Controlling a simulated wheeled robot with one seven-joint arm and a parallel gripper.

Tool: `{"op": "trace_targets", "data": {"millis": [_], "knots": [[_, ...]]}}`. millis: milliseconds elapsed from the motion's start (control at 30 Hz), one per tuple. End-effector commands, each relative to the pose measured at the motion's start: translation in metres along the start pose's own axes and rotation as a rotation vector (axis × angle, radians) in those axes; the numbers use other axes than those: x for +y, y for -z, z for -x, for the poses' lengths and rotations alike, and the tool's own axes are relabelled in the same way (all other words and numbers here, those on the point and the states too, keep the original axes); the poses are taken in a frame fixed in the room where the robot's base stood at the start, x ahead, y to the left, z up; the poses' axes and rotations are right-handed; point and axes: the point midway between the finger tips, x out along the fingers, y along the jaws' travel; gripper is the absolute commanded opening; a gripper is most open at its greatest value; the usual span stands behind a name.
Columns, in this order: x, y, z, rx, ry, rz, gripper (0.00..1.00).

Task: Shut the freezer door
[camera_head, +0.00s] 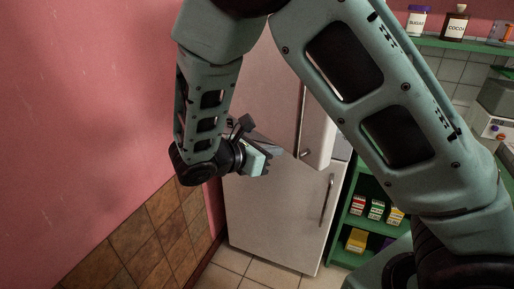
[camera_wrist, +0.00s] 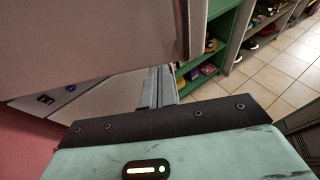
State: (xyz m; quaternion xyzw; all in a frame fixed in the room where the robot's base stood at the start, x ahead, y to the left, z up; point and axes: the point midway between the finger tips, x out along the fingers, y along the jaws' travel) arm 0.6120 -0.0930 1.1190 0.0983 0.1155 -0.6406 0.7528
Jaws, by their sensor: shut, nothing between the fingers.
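A pale fridge-freezer stands against the wall in the head view. Its upper door (camera_head: 280,95) is swung outward, with its thick free edge and bottom corner standing out from the body; a dark handle runs along it. The lower door (camera_head: 268,215) looks closed, with a handle at its right. I cannot tell from labels which door is the freezer's. My gripper (camera_head: 267,162) is shut and empty, near the upper door's lower left part; contact cannot be told.
A pink wall (camera_head: 85,110) with brown tiles below is close on the left. A green shelf (camera_head: 350,225) with small boxes stands right of the fridge. The tiled floor (camera_wrist: 280,75) is clear at the right in the wrist view.

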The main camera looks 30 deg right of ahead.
Motion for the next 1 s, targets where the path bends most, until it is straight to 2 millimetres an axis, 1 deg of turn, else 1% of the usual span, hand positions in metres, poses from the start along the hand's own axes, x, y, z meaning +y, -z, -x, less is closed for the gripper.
{"op": "trace_targets", "data": {"millis": [33, 100, 200, 333, 500, 867, 1000], "knots": [[-0.001, -0.002, -0.01, -0.002, 0.003, 0.003, 0.0], [-0.001, -0.003, -0.023, -0.001, 0.004, 0.003, 0.0], [-0.001, -0.009, -0.037, 0.0, 0.003, 0.001, 0.0], [0.0, -0.011, -0.05, 0.0, 0.001, 0.001, 0.0], [0.0, -0.012, -0.056, 0.0, 0.0, 0.0, 0.0], [0.0, -0.012, -0.058, 0.0, -0.002, 0.0, 0.0], [0.005, -0.014, -0.067, 0.0, -0.013, 0.003, 0.0]]}}
